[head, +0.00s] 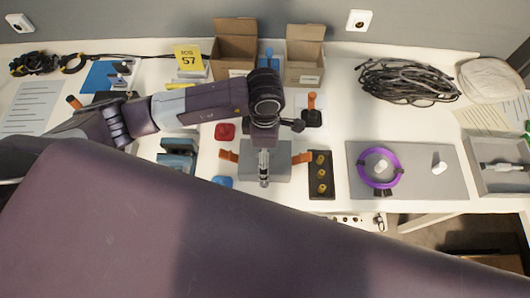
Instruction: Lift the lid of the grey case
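A grey case (284,167) sits near the front edge of the table, left of centre, with its flat grey top showing. An orange piece (228,156) sticks out at its left side and another (302,158) at its right. My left gripper (264,181) points down over the case and hides part of its top. I cannot tell if it touches the case, nor whether its fingers are open or shut. No raised lid shows. My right gripper is not in view.
A black tray with yellow pieces (320,189) stands close on the right, then a grey mat (440,185) with a purple ring (362,171). A red object (225,131) and a blue one (222,182) lie left. Open cartons (304,65) stand behind. My arm link covers the foreground.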

